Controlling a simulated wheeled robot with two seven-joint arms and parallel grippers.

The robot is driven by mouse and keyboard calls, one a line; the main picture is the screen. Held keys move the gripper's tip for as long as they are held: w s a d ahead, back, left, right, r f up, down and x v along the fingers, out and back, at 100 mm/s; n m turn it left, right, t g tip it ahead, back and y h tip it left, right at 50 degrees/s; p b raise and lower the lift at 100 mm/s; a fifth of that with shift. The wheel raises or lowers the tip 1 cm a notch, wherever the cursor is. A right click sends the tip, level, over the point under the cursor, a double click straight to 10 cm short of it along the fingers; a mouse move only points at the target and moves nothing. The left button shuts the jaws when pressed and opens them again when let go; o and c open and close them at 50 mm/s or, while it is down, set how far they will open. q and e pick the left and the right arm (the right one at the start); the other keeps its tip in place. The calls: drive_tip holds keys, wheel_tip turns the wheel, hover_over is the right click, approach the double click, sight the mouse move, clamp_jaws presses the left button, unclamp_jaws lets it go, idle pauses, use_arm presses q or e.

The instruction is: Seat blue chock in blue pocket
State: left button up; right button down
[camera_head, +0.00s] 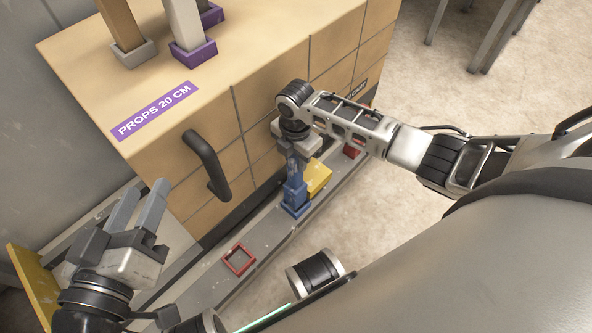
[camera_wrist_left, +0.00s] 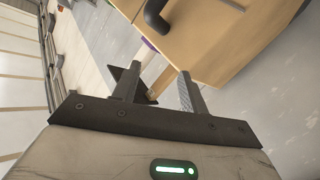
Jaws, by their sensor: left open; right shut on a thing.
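The blue chock (camera_head: 295,187) stands upright on the narrow ledge below the cabinet front. A wider blue base, which looks like the blue pocket (camera_head: 296,209), surrounds its foot; whether the chock is fully down in it I cannot tell. My right gripper (camera_head: 296,158) is shut on the top of the blue chock from above, and its fingers partly hide it. My left gripper (camera_head: 139,207) is open and empty at the left, well away from the chock; its fingers also show in the left wrist view (camera_wrist_left: 158,88).
A red square frame (camera_head: 238,260) lies empty on the ledge (camera_head: 205,272). A yellow block (camera_head: 318,177) is right behind the blue chock, with a red piece (camera_head: 352,149) further along.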

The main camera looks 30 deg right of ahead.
wheel_tip(320, 180, down, 4)
drive_tip(key=shift+s+f+b, duration=0.1)
drive_tip(key=shift+b, duration=1.05)
drive_tip(key=shift+f, duration=0.1)
drive_tip(key=shift+a, duration=0.15)
drive_tip(key=c, duration=1.3)
unclamp_jaws()
drive_tip(key=shift+s, duration=0.1)
drive_tip(key=shift+c, duration=0.2)
drive_tip(key=shift+o, duration=1.4)
drive_tip(key=shift+f, duration=0.2)
drive_tip(key=shift+w+r+p, duration=0.2)
drive_tip(key=shift+r+p, duration=0.1)
drive_tip(key=shift+r, duration=0.3)
wheel_tip(320, 180, up, 3)
drive_tip(key=shift+f+p, duration=0.1)
drive_tip(key=shift+p, duration=0.75)
wheel_tip(320, 180, up, 2)
drive_tip(key=shift+r+p, duration=0.1)
drive_tip(key=shift+p, duration=0.45)
use_arm(q)
drive_tip(key=a+f+m+g+y+p, duration=0.1)
drive_tip(key=p, duration=0.1)
drive_tip(key=shift+s+p, duration=0.15)
drive_tip(key=shift+p, duration=0.2)
use_arm(e)
wheel_tip(320, 180, up, 6)
drive_tip(key=shift+r, duration=0.25)
